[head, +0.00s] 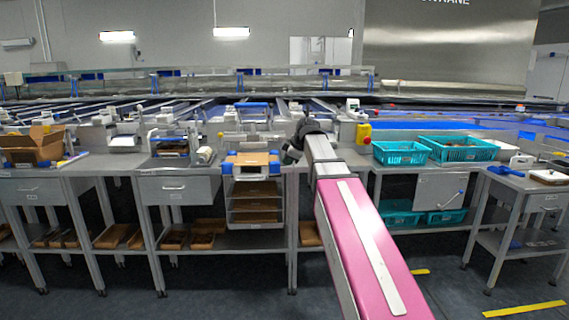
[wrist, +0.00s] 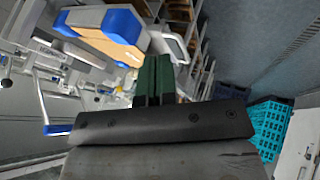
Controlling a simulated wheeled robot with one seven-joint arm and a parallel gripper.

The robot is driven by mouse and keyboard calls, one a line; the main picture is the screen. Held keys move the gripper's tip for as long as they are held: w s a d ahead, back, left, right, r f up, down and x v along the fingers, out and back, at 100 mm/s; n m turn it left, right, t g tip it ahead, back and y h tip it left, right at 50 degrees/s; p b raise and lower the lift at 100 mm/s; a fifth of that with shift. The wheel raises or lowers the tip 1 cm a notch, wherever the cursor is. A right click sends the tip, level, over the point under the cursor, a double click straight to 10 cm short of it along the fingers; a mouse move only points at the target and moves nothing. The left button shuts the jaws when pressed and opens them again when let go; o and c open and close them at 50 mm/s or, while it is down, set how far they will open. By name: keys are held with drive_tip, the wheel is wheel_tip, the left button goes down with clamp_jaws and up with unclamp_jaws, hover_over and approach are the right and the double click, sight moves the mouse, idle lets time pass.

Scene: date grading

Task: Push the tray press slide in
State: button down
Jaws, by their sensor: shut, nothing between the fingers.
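The tray press (head: 253,150) stands at the middle of the bench line in the head view. Its slide (head: 252,159) is a tan block with blue corners that juts out at the front, above a rack of brown trays. In the wrist view the slide (wrist: 107,28) shows tilted at the top, with a blue corner near my fingers. My gripper (head: 290,155) is just right of the slide in the head view, apart from it as far as I can tell. Its dark green fingers (wrist: 154,75) are together and empty in the wrist view.
Teal crates (head: 402,152) stand on the bench to the right, beside a yellow box with a red button (head: 363,134). A cardboard box (head: 33,147) sits at the far left. A drawer (head: 174,188) is left of the press. The floor in front is clear.

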sight(278, 166)
drive_tip(key=w+a+f, duration=0.3)
drive_tip(key=w+f, duration=0.4)
drive_tip(key=w, duration=0.1)
drive_tip(key=shift+w, duration=0.25)
drive_tip(key=shift+f, duration=0.1)
drive_tip(key=w, duration=0.4)
drive_tip(key=shift+w, duration=0.3)
drive_tip(key=shift+s, duration=0.1)
